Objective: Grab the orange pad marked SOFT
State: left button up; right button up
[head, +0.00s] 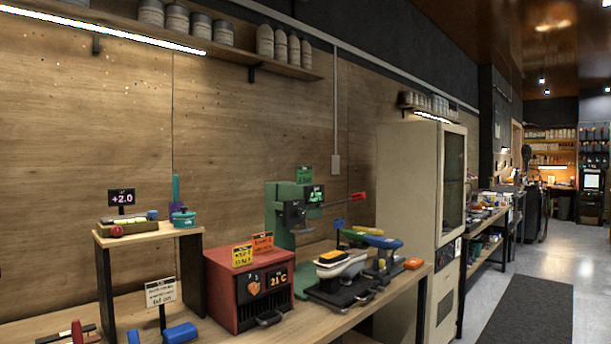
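A small orange block (413,263), which looks like a pad, lies at the right end of the wooden workbench, next to the cabinet. Another orange piece (331,256) rests on top of a white shoe-shaped item (342,266) held on a black stand. Any lettering on either orange piece is too small to read, so I cannot tell which is marked SOFT. Neither of my grippers is in view.
A red box with a display (234,291) and a green press (284,222) with a red-tipped lever stand on the workbench (328,327). Blue pieces (180,333) lie at the front left. A tall beige cabinet (400,182) stands behind the right end.

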aim_at(414, 263)
jog(key=i+l, duration=1.6)
